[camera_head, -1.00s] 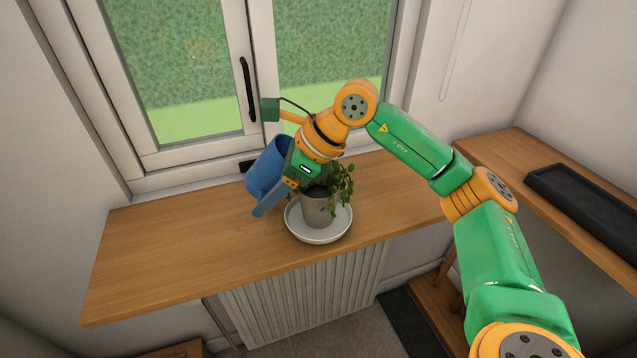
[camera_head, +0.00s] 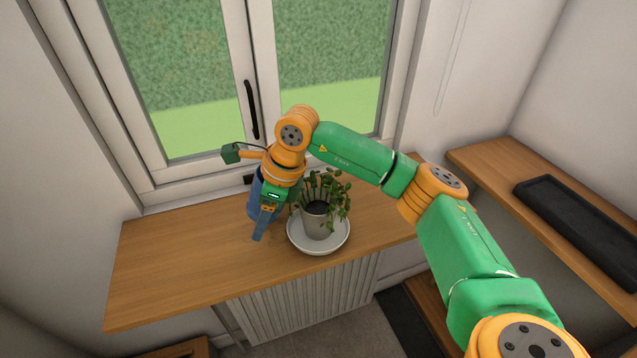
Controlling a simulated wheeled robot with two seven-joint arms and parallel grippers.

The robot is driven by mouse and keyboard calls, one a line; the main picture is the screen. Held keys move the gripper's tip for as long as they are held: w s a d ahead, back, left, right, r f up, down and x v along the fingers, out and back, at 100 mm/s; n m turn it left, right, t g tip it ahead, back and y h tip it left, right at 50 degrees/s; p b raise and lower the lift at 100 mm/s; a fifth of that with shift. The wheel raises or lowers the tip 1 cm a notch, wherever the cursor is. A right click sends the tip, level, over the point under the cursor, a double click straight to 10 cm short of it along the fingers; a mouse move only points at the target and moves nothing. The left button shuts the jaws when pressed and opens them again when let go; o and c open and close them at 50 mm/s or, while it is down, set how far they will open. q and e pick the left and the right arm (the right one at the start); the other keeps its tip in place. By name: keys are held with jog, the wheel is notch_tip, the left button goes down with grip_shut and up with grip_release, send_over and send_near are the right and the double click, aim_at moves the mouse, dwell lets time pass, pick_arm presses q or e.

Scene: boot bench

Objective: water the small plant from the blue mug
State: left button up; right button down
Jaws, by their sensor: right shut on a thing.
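The blue mug (camera_head: 254,193) is at the left of the plant, near the window side of the wooden sill, and looks about upright. My right gripper (camera_head: 266,212) is shut on it and hides much of it. I cannot tell whether the mug touches the sill. The small plant (camera_head: 333,190) has green leaves and stands upright in a grey pot (camera_head: 317,224) with dark soil. The pot stands on a white saucer (camera_head: 322,248). A gap separates mug and pot. My left gripper is not in view.
The wooden sill (camera_head: 170,270) is clear at the left and front. The closed window (camera_head: 250,100) with a black handle rises close behind my right wrist. A ribbed radiator (camera_head: 310,300) is below. A shelf with a black tray (camera_head: 580,225) is at the right.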

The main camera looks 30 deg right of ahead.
jog(key=shift+w+a+f+g+h+p, duration=0.3)
jog(key=shift+a+g+h+p, duration=0.15)
jog(key=shift+h+p, duration=0.15)
jog(key=shift+w+a+f+g+h+p, duration=0.25)
jog(key=shift+a+g+h+p, duration=0.15)
jog(key=shift+h, duration=0.2)
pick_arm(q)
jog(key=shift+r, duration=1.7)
pick_arm(e)
jog(key=shift+w+a+f+g+h, duration=0.25)
jog(key=shift+f+h, duration=0.1)
jog(key=shift+h, duration=0.25)
dwell(1.5)
